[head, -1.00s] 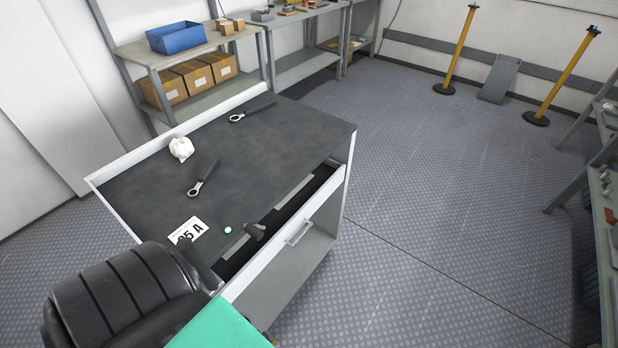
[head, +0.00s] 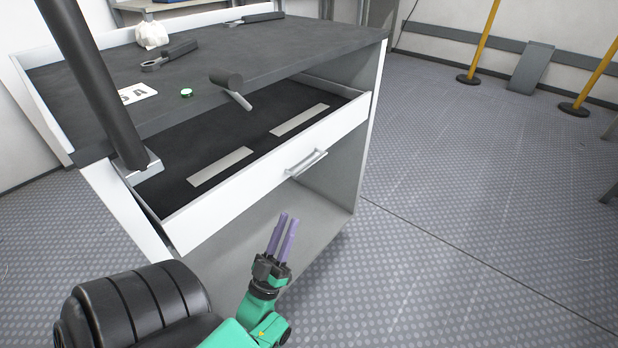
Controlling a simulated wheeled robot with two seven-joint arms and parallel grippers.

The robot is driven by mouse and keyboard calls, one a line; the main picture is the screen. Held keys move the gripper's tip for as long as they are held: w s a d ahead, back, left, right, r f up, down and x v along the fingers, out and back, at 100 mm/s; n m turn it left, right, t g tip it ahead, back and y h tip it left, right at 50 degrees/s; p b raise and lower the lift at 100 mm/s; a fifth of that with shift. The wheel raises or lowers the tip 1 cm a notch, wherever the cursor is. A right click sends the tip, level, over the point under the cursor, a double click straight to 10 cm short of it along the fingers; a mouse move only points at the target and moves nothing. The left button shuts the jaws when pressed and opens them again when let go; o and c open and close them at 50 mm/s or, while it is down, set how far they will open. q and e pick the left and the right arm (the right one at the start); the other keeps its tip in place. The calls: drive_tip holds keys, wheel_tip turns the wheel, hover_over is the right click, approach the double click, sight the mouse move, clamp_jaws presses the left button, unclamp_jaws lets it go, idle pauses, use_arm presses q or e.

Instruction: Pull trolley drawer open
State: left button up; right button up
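The trolley (head: 300,48) has a dark top and white sides. Its white-fronted drawer (head: 240,195) stands pulled out, with the dark inside and two pale strips showing. The metal handle (head: 307,163) is on the drawer front.
On the trolley top are a wrench (head: 170,55), a crumpled white item (head: 152,34), a label card (head: 134,94) and a small green-lit disc (head: 186,92). A dark post (head: 92,80) stands at the left. The floor to the right is clear up to the yellow posts.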

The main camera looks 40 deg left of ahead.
sight(309, 164)
use_arm(q)
drive_tip(key=x, duration=1.4)
drive_tip(key=shift+w+r+p, duration=0.15)
drive_tip(key=shift+r+p, duration=0.15)
drive_tip(key=shift+p, duration=0.05)
clamp_jaws()
drive_tip(key=shift+f, duration=0.1)
idle(0.3)
